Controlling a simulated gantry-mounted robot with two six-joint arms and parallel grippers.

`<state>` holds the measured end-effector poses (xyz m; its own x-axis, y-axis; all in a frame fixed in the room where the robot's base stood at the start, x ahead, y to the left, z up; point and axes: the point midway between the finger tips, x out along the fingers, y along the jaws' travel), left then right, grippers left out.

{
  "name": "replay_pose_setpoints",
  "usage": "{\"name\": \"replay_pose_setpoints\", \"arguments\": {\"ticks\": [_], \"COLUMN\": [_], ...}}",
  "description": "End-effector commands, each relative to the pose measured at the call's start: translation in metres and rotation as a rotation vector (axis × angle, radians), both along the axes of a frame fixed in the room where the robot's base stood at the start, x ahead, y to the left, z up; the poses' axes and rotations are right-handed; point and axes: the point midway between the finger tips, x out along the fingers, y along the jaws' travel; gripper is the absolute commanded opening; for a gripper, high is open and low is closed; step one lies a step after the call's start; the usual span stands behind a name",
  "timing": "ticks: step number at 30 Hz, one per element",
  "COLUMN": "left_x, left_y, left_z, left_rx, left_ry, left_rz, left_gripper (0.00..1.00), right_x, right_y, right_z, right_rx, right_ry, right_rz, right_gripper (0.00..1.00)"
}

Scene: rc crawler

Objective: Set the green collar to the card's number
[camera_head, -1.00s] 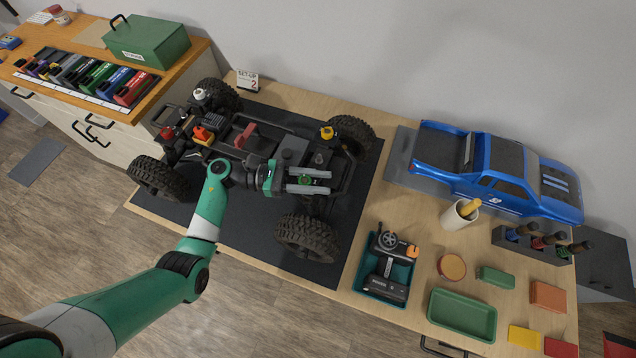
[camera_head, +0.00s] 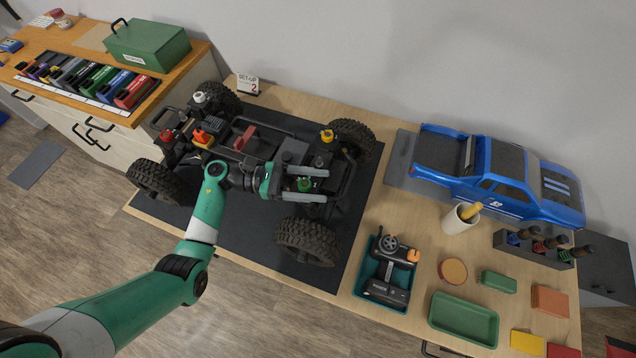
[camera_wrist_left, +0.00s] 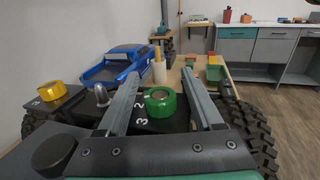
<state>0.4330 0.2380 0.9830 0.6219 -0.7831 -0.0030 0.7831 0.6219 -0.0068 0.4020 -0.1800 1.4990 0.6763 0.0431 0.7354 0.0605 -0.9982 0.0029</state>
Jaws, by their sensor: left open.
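The set-up card (camera_head: 248,84) stands at the back edge of the bench and shows a red 2. The green collar (camera_head: 304,185) sits on the near right corner of the crawler chassis. In the left wrist view the green collar (camera_wrist_left: 160,102) sits over a black plate with white numbers; 2 and 3 are readable beside it. My left gripper (camera_head: 321,185) is open, with one finger on each side of the collar and gaps between. Its pointer's exact setting is not clear. My right gripper is not in view.
A yellow collar (camera_head: 327,136), a red collar (camera_head: 166,133) and a silver one (camera_head: 200,96) sit at the other chassis corners. Large tyres (camera_head: 307,241) stand close to the gripper. The blue body shell (camera_head: 500,185) and transmitter tray (camera_head: 370,290) are to the right.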

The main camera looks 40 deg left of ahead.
Motion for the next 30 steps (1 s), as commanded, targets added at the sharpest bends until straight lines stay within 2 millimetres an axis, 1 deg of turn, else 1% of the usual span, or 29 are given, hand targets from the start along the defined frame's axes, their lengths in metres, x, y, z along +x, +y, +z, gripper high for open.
{"name": "replay_pose_setpoints", "arguments": {"ticks": [5, 9, 12, 15, 18, 25, 28, 30], "left_x": [-0.021, -0.043, -0.055, -0.064, -0.068, -0.069, -0.068, -0.068], "left_y": [0.029, 0.055, 0.071, 0.081, 0.085, 0.086, 0.084, 0.079], "left_z": [-0.004, -0.004, -0.003, -0.002, -0.001, 0.000, -0.001, -0.006], "left_rx": [0.001, 0.001, 0.002, 0.001, 0.001, 0.000, 0.000, 0.001], "left_ry": [-0.002, -0.002, -0.001, -0.001, -0.001, 0.000, 0.001, 0.006], "left_rz": [0.006, 0.006, 0.005, 0.002, 0.001, 0.000, 0.010, 0.046], "left_gripper": [0.68, 0.68, 0.68, 0.68, 0.68, 0.68, 0.50, 0.50], "right_x": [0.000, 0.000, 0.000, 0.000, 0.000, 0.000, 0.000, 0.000], "right_y": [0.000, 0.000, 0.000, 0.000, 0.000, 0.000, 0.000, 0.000], "right_z": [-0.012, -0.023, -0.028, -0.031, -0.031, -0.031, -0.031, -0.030], "right_rx": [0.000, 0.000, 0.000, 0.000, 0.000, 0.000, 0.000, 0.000], "right_ry": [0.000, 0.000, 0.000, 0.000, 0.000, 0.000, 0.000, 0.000], "right_rz": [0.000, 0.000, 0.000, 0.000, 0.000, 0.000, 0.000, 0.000], "right_gripper": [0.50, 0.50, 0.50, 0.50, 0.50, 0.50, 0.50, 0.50]}}
